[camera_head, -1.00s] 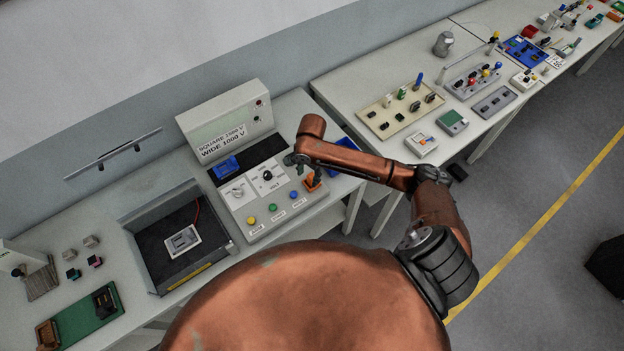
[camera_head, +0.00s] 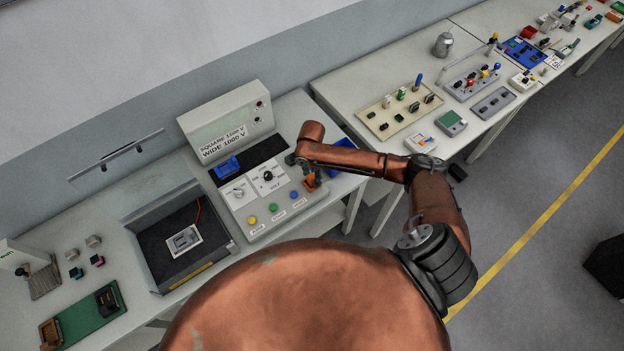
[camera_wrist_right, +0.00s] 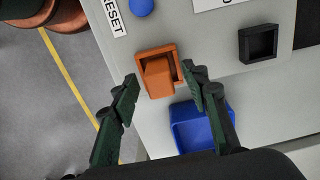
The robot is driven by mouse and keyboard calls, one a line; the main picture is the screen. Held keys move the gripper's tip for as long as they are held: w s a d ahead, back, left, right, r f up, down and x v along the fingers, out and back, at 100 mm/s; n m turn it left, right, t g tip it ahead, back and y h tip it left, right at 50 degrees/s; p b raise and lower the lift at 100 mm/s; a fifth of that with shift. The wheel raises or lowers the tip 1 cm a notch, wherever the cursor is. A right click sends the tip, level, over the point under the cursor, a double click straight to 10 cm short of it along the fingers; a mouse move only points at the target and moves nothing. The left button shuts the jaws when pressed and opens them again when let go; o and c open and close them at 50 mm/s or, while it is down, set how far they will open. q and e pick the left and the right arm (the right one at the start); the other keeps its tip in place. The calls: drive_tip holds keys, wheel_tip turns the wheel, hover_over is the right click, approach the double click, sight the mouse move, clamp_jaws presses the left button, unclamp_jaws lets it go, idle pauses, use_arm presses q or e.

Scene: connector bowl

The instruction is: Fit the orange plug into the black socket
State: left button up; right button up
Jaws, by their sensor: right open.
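The orange plug (camera_wrist_right: 156,78) is a small block in the right wrist view. It stands in or against an orange square frame (camera_wrist_right: 172,54) on the grey panel; how deep it sits I cannot tell. In the head view the orange part (camera_head: 311,183) is partly covered by my gripper. The black socket (camera_wrist_right: 258,43) is a square, empty-looking opening to the right of it; my arm seems to hide it in the head view. My right gripper (camera_wrist_right: 160,73) is open, one finger on each side of the orange plug. My left gripper is not in view.
A blue bin (camera_wrist_right: 203,126) lies just beyond the panel's edge. The panel bears a blue block (camera_head: 227,165), a dial (camera_head: 267,176) and yellow, green and blue buttons (camera_head: 273,208). A dark tray (camera_head: 160,250) is to the left. A second table with several parts stands at the right.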

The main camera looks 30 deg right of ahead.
drive_tip(key=shift+c, duration=0.3)
clamp_jaws()
drive_tip(key=shift+r, duration=0.15)
